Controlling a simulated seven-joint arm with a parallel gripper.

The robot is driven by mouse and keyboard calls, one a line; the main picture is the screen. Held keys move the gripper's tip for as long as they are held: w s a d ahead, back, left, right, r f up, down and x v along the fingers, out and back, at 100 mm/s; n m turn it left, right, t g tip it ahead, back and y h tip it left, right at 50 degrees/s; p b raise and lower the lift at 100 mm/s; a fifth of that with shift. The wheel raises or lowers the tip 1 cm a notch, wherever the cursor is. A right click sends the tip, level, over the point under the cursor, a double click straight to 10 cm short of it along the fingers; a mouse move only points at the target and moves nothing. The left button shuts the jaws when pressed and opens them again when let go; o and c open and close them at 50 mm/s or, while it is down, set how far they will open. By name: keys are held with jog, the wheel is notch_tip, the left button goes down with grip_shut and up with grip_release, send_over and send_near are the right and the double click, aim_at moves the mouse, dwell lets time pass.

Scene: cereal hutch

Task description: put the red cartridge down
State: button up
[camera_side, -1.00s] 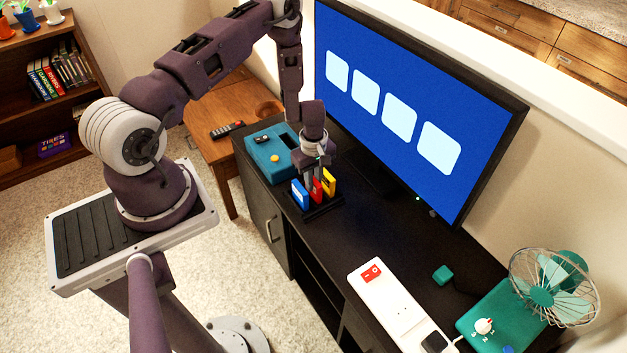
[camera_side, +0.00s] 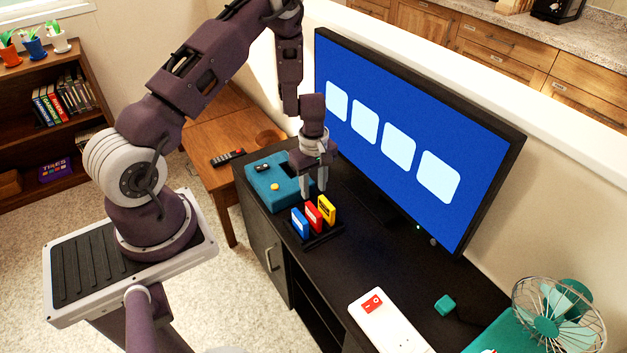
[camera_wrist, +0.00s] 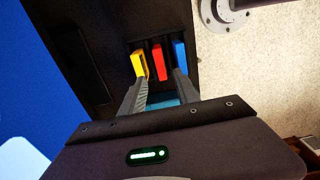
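The red cartridge (camera_side: 313,216) stands upright in a black rack (camera_side: 322,236), between the blue cartridge (camera_side: 299,222) and the yellow cartridge (camera_side: 327,209). My gripper (camera_side: 315,191) is above the rack, apart from the red cartridge, and holds nothing. In the wrist view, the fingers of my gripper (camera_wrist: 160,78) are spread apart. The red cartridge (camera_wrist: 158,63) shows beyond the gap between them, with the yellow cartridge (camera_wrist: 138,64) to its left and the blue cartridge (camera_wrist: 179,54) to its right.
A teal console (camera_side: 268,180) sits behind the rack on the black cabinet (camera_side: 300,262). The large blue screen (camera_side: 400,140) stands close along the right. A white power strip (camera_side: 385,325), a small teal block (camera_side: 445,305) and a fan (camera_side: 555,315) are nearer the front.

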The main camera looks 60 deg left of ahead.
jog(key=w+d+r+m+t+h, duration=0.1)
jog(key=d+r+m, duration=0.15)
jog(key=r, duration=0.55)
jog(key=w+d+r+m+t, duration=0.15)
jog(key=d+r, duration=0.25)
jog(key=r, duration=0.4)
jog(key=s+d+r+m, duration=0.3)
jog(key=r, duration=0.4)
jog(key=s+d+r+m, duration=0.3)
jog(key=r, duration=0.3)
jog(key=s+d+r+m+t, duration=0.1)
jog(key=s+r+m, duration=0.1)
jog(key=s, duration=0.4)
jog(key=s+r+m+t, duration=0.1)
jog(key=s+r+m, duration=0.2)
jog(key=s, duration=0.3)
jog(key=s+d+r+m+t+y, duration=0.1)
jog(key=s+r+m, duration=0.1)
jog(key=s, duration=0.4)
jog(key=shift+s+d+r+m, duration=0.2)
jog(key=shift+d+m, duration=0.1)
jog(key=shift+m, duration=0.2)
